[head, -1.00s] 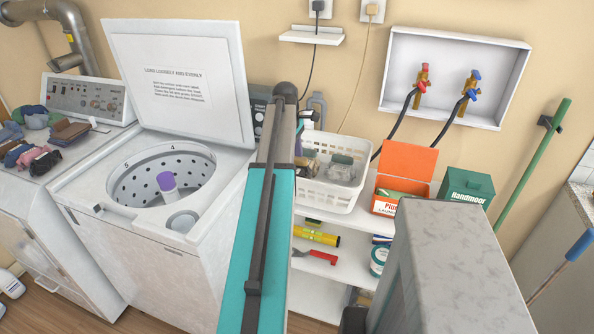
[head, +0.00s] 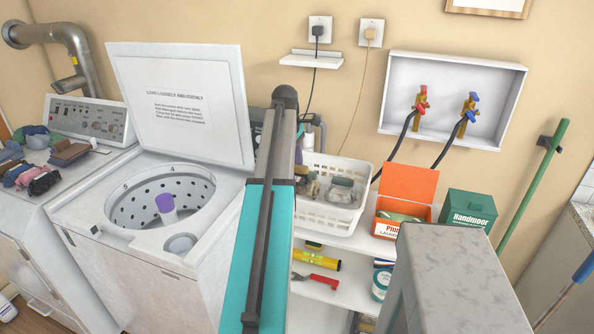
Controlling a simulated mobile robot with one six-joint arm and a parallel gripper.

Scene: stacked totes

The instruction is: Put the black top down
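No garment that I can clearly call the black top shows in the head view. Several folded clothes (head: 70,152) lie in a pile on the machine at the far left. A very dark piece (head: 44,183) lies at the pile's front edge, but I cannot tell if it is a top. The open washer (head: 140,262) has its white lid (head: 185,105) raised against the back, and its drum shows a purple-topped agitator and no cloth. My gripper is out of view, so whether it holds anything is hidden.
A white basket (head: 330,220) with grey items stands on a white shelf unit, beside an open orange box (head: 405,190) and a green box (head: 467,210). A yellow tube (head: 318,260) and red-handled tool (head: 322,282) lie below. A green pole (head: 535,185) leans at right.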

